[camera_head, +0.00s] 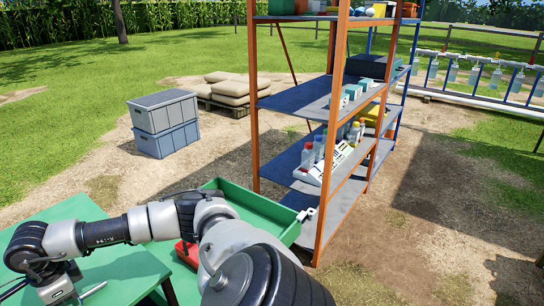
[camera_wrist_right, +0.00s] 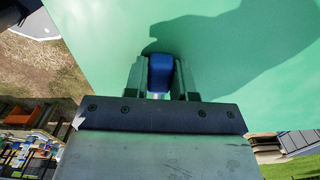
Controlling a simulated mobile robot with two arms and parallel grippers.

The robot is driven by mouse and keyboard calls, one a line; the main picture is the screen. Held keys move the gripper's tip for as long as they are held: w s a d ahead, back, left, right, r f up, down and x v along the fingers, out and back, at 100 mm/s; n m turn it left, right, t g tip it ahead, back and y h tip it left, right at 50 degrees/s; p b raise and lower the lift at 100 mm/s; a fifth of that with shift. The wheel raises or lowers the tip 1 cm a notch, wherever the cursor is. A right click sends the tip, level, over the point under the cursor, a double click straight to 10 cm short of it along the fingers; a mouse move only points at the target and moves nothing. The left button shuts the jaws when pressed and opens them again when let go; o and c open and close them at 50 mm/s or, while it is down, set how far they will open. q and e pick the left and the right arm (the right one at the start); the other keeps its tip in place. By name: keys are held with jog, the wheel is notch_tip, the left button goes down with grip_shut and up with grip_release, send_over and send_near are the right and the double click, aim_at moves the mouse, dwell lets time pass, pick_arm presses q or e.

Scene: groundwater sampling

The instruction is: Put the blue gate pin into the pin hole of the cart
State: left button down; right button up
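My right gripper (camera_wrist_right: 160,82) is shut on the blue gate pin (camera_wrist_right: 160,72). The blue part sits between the two fingers, with a bit of silver metal below it. In the head view the right gripper (camera_head: 64,292) is at the lower left, over the green table. A thin metal rod (camera_head: 95,290) shows beside it; I cannot tell whether it is the pin's shaft. The green cart tray (camera_head: 262,207) is partly hidden behind my arm, with a small pale bracket (camera_head: 306,214) at its right corner. I cannot make out the pin hole. My left gripper is not in view.
The green table (camera_head: 75,212) fills the lower left. A red object (camera_head: 187,253) is partly hidden by my arm. An orange and blue shelf rack (camera_head: 322,150) with bottles stands directly behind the tray. Grey crates (camera_head: 165,125) and sacks on a pallet (camera_head: 228,88) stand farther back.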

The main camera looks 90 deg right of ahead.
jog(key=c, duration=0.3)
jog(key=shift+r+p, duration=1.4)
jog(key=shift+r, duration=0.55)
jog(key=shift+r+p, duration=1)
jog(key=shift+r, duration=0.55)
